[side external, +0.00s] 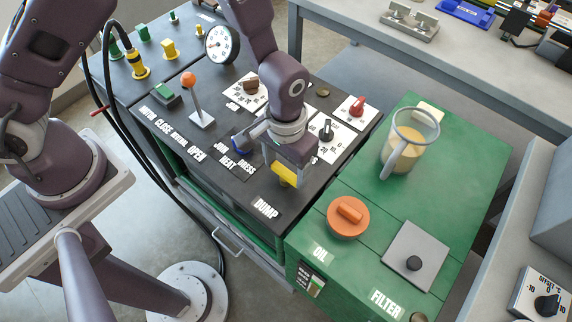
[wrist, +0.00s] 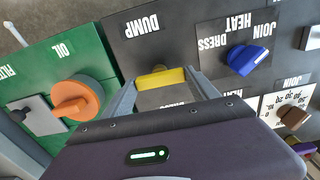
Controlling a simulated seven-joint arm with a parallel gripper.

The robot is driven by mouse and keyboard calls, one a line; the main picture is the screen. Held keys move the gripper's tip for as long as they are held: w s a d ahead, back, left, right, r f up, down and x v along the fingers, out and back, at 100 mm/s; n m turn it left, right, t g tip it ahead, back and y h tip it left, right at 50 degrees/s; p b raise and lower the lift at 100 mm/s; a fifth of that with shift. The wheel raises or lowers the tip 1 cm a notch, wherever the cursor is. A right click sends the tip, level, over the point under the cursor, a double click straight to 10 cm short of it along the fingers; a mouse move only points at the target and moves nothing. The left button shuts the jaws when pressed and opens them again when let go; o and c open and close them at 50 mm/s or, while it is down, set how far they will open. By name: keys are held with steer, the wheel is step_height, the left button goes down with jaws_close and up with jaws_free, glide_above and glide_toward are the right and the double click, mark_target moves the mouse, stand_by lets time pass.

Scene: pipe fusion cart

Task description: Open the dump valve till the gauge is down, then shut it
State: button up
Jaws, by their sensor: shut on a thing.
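The dump valve's yellow handle (side external: 284,174) is on the dark cart top by the DUMP label (side external: 265,208). My gripper (side external: 287,169) is shut on this handle, with one finger at each end. The wrist view also shows the yellow handle (wrist: 161,77) between my fingers, near the upside-down DUMP label. The round white pressure gauge (side external: 222,43) stands at the back of the cart top, clear of my arm. Its needle is too small to read surely. The valve body under the handle is mostly hidden by my gripper.
A blue knob (wrist: 245,60) sits close beside my gripper. An orange-topped lever (side external: 190,82) stands further back. On the green tank lie an orange oil cap (side external: 348,217), a grey filter plate (side external: 413,256) and a jug (side external: 408,142) of yellowish liquid.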

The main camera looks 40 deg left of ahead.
mark_target(286, 171)
stand_by(0.6)
steer(key=o, duration=1.4)
steer(key=shift+c, duration=0.2)
step_height(286, 171, up, 7)
steer(key=shift+r, duration=0.1)
steer(key=a+r+t+h, duration=0.1)
steer(key=a+r, duration=0.4)
steer(key=r, duration=0.6)
steer(key=s+a+r+t+y, duration=0.1)
steer(key=s+a+r+t, duration=0.3)
steer(key=s+a+r, duration=0.7)
steer(key=s+a, duration=0.1)
steer(key=s, duration=0.3)
steer(key=shift+r+t, duration=0.3)
